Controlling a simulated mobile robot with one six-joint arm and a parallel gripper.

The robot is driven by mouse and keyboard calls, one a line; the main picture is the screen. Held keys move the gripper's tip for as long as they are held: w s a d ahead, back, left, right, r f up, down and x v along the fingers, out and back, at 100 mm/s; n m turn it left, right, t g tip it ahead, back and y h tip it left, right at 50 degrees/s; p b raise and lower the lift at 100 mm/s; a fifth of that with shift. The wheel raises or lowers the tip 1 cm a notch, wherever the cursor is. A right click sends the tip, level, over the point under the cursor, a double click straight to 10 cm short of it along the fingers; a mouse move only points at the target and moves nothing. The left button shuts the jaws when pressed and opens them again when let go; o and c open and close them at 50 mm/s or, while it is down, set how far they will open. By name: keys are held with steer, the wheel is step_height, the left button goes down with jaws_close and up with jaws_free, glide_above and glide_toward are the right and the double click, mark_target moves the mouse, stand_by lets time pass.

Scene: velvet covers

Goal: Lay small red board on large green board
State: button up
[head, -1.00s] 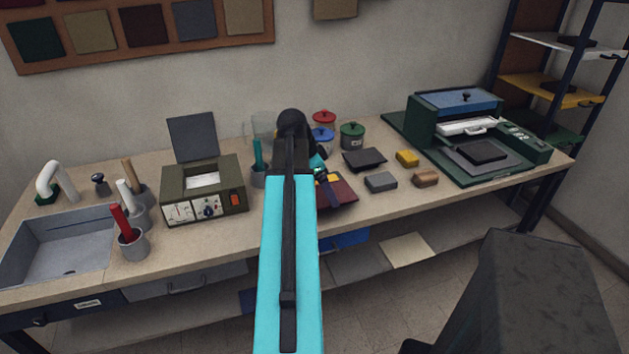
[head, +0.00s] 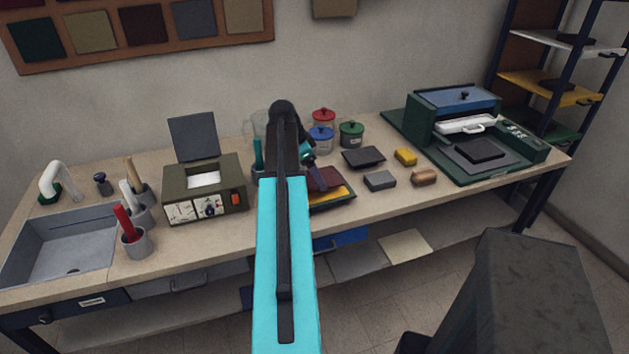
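A dark red board (head: 328,178) is just right of my arm, near the middle of the bench. A yellow board (head: 336,192) shows along its front side, with a dark green edge (head: 345,201) below that; most of the green piece is hidden. My gripper (head: 317,180) is at the left part of the red board, pointing down. My arm and the small size hide whether its fingers are shut on the board or only beside it. Whether the red board touches the yellow one cannot be told.
A dark tray (head: 363,158), a grey block (head: 380,181), a yellow block (head: 405,157) and a brown block (head: 424,177) are to the right. Lidded pots (head: 351,134) stand behind. A green press (head: 455,125) fills the right end. A grey-lidded device (head: 203,190) is left.

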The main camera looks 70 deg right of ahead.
steer(key=shift+f, duration=0.1)
steer(key=shift+f+p, duration=0.7)
steer(key=shift+f, duration=1)
steer(key=shift+f, duration=0.1)
steer(key=o, duration=1)
steer(key=shift+b+v, duration=1.15)
steer(key=shift+v, duration=5)
steer(key=shift+s, duration=0.15)
